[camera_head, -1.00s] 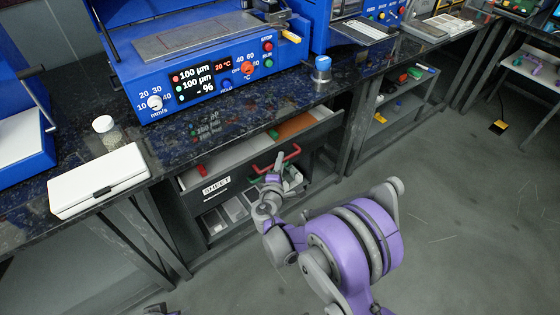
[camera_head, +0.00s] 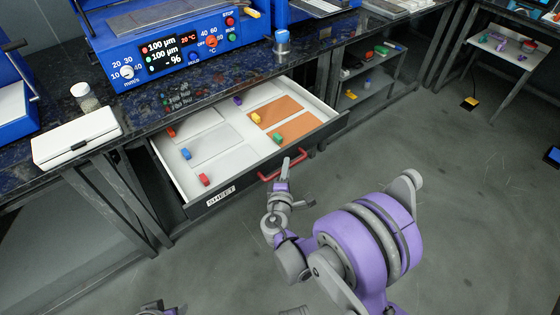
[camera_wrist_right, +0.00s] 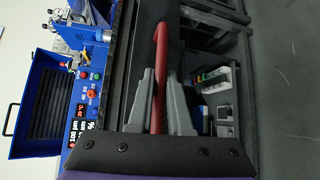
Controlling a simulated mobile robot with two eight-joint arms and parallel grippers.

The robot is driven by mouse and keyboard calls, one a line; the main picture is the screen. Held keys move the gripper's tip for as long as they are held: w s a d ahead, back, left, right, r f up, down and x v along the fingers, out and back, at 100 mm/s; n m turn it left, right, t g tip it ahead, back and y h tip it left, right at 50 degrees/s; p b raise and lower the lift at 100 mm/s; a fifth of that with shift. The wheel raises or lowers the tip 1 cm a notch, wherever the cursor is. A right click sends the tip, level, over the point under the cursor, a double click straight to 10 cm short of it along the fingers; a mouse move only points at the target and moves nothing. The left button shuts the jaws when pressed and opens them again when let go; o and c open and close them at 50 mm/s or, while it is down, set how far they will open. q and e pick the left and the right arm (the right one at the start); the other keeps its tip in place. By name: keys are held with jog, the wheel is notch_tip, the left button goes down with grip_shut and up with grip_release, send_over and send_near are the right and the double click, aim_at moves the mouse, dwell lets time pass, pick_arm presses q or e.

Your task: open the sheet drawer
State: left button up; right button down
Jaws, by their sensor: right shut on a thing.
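The sheet drawer (camera_head: 197,190) stands pulled out from under the dark counter, with its white inside showing. A label reading SHEET is on its front. Inside lie grey and copper-coloured sheets with small coloured blocks on them. My right gripper (camera_head: 286,168) is at the red handle (camera_head: 300,158) on the drawer front. In the right wrist view the red handle (camera_wrist_right: 160,50) passes between the fingers of the right gripper (camera_wrist_right: 158,95), which is shut on it.
A blue machine (camera_head: 160,50) with a lit panel stands on the counter above the drawer. A white box (camera_head: 77,137) and a small jar (camera_head: 84,95) are at the left of the counter. Open shelves (camera_head: 370,85) stand to the right.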

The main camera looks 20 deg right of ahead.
jog(key=shift+s+d, duration=0.25)
jog(key=shift+s, duration=0.5)
jog(key=shift+s+d, duration=0.3)
jog(key=shift+s, duration=0.4)
jog(key=shift+s+d, duration=0.25)
jog(key=shift+s, duration=0.5)
jog(key=c, duration=0.8)
grip_release()
jog(key=shift+c, duration=0.2)
jog(key=shift+s, duration=0.1)
jog(key=v, duration=1)
jog(key=shift+s, duration=0.3)
jog(key=shift+a+r, duration=0.1)
